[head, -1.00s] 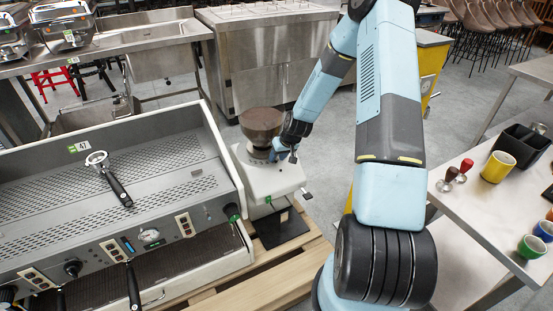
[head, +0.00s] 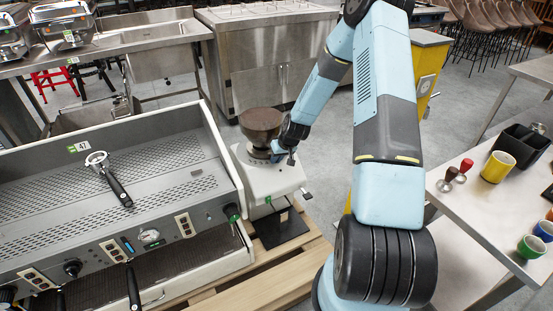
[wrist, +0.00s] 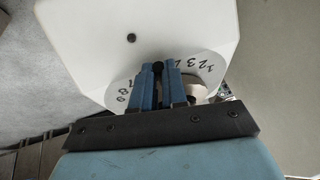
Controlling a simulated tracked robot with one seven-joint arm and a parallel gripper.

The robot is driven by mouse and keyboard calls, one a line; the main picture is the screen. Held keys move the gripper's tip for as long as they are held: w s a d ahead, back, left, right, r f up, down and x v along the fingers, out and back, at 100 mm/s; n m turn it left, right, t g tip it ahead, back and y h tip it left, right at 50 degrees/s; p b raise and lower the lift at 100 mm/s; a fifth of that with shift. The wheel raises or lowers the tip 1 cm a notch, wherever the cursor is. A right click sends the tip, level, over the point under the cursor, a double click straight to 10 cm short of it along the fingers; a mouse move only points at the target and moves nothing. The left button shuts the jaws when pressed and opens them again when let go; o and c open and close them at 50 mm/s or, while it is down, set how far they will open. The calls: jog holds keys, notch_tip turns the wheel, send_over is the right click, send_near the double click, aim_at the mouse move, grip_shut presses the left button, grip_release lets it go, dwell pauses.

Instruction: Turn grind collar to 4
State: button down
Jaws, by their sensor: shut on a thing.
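The white grinder (head: 268,178) stands beside the espresso machine, with a dark brown hopper (head: 261,122) on top. The grind collar (head: 257,153) sits under the hopper. My gripper (head: 279,153) reaches it from the right side. In the wrist view my gripper (wrist: 160,72) has its two blue fingers closed around a small dark tab on the collar. The white numbered dial (wrist: 207,67) shows 1, 2, 3 and part of a 4 right of the fingers, and 7, 8, 9 to their left. The fingers hide the numbers between, and I cannot tell the exact setting.
The espresso machine (head: 150,205) is close on the left, with a portafilter (head: 110,180) on its top. A wooden pallet (head: 285,268) lies beneath the grinder. A steel table (head: 485,205) with cups and tampers stands to the right. The floor behind the grinder is clear.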

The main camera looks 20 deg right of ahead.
jog(key=shift+a, duration=0.1)
dwell(0.4)
jog(key=shift+s+a+m, duration=0.15)
jog(key=shift+a+m, duration=0.55)
jog(key=shift+a, duration=0.1)
jog(key=shift+a+m+t+h, duration=0.3)
jog(key=shift+a+m+h, duration=0.2)
jog(key=shift+a+m, duration=0.3)
jog(key=shift+d, duration=0.1)
jog(key=c, duration=1.2)
grip_release()
jog(key=shift+o, duration=0.2)
jog(key=v, duration=1.3)
jog(key=shift+s+r, duration=0.2)
jog(key=shift+r, duration=0.1)
